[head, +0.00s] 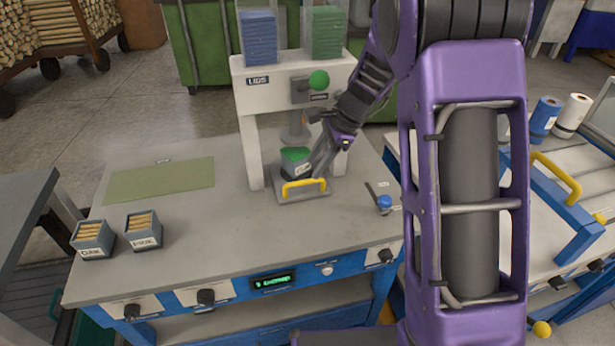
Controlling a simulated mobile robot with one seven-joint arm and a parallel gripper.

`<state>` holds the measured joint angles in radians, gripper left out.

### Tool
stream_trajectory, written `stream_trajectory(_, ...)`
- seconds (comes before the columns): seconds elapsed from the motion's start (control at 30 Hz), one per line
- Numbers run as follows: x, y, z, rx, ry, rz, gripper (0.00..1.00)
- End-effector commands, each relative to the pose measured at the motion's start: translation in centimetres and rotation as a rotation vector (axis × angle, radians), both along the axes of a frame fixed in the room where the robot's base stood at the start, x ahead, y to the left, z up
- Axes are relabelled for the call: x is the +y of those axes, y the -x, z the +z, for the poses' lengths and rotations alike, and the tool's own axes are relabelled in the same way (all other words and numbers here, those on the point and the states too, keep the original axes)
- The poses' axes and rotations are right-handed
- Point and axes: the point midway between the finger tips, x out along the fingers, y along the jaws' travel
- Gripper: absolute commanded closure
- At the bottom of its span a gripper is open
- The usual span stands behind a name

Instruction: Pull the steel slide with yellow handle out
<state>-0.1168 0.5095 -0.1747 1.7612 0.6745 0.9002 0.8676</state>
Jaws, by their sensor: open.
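The steel slide (318,195) is a flat grey plate at the foot of the white press on the grey bench. Its yellow handle (303,185) stands along its front edge. A small grey box with a green top (296,162) sits on the slide, under the press. My gripper (319,170) reaches down from the upper right, beside the right side of the box and just behind the handle. Its dark jaws are open. I cannot tell whether they touch the box, and my gripper and wrist hide part of the press's right leg.
The white press (252,130) carries blue and green stacks on top. A green mat (160,181) lies left. Boxes labelled OAK (93,240) and PINE (144,232) stand front left. A blue knob (384,202) is at right. The bench front centre is clear.

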Motion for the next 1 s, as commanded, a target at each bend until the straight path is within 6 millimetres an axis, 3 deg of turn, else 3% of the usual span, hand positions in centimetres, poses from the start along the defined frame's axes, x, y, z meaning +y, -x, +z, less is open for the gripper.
stream_trajectory(0.1,1.0,-0.2,-2.3,0.004,0.0,0.002,0.53)
stream_trajectory(0.3,2.0,-0.5,-4.3,0.002,0.0,0.002,0.53)
stream_trajectory(0.67,2.2,-0.5,-4.8,0.0,0.0,0.0,0.53)
stream_trajectory(0.7,2.2,-0.5,-4.8,0.0,0.0,0.0,0.55)
stream_trajectory(0.93,2.2,-0.5,-4.8,0.0,0.0,0.001,0.96)
stream_trajectory(1.0,2.2,-0.5,-4.8,0.0,0.0,0.001,1.0)
